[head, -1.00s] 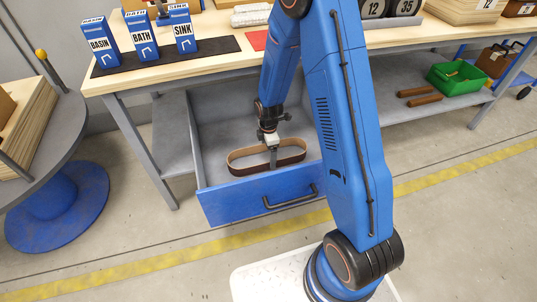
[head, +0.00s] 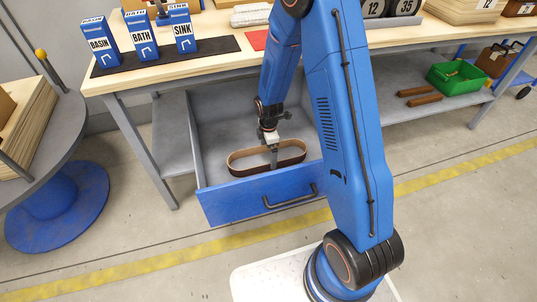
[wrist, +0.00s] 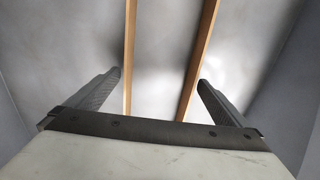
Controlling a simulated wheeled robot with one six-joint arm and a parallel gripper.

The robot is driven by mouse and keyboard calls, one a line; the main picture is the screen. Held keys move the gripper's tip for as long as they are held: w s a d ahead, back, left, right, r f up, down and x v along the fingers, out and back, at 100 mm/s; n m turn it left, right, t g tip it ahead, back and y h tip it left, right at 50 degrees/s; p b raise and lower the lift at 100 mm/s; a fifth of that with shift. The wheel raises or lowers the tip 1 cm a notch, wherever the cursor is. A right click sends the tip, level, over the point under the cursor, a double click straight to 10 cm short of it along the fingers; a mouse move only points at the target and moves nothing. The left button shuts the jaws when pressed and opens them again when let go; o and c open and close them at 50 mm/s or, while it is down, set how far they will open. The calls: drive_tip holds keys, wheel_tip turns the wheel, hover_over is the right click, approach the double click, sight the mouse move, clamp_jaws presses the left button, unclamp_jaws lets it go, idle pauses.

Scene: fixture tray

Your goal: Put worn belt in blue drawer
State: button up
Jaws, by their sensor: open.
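The worn belt (head: 240,157), a brown loop standing on its edge, is inside the open blue drawer (head: 240,203). In the wrist view, two edges of the belt (wrist: 203,60) run between my fingers, with the grey drawer floor behind. My gripper (head: 273,160) is in the drawer at the belt, its fingers reaching down at the loop. In the wrist view my gripper (wrist: 160,80) has its fingers wide apart, with a gap between each finger and the belt. The fingertips' exact height over the drawer floor is hard to tell.
The workbench (head: 262,62) stands over the drawer, with blue boxes (head: 142,36) on a dark mat. A green bin (head: 457,77) is on the lower shelf at right. A round table (head: 40,150) is at left. The floor before the drawer is clear.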

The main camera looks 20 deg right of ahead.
drive_tip(key=shift+r, duration=3.2)
wheel_tip(320, 180, up, 13)
drive_tip(key=m+t, duration=0.1)
drive_tip(key=m, duration=0.3)
hover_over(269, 161)
drive_tip(key=s+d, duration=0.2)
drive_tip(key=s, duration=0.2)
drive_tip(key=s+d+r+m+t, duration=0.1)
drive_tip(key=s+r+m, duration=0.3)
drive_tip(key=s+r, duration=0.3)
drive_tip(key=s+d+r+m+t, duration=0.1)
drive_tip(key=s+r+m, duration=0.4)
drive_tip(key=s, duration=0.5)
drive_tip(key=s+d+r+m+t, duration=0.1)
drive_tip(key=s+r+m, duration=0.4)
drive_tip(key=s, duration=0.6)
wheel_tip(269, 161, up, 2)
drive_tip(key=shift+d+r+t, duration=0.2)
drive_tip(key=shift+d+t, duration=0.2)
drive_tip(key=shift+d, duration=0.1)
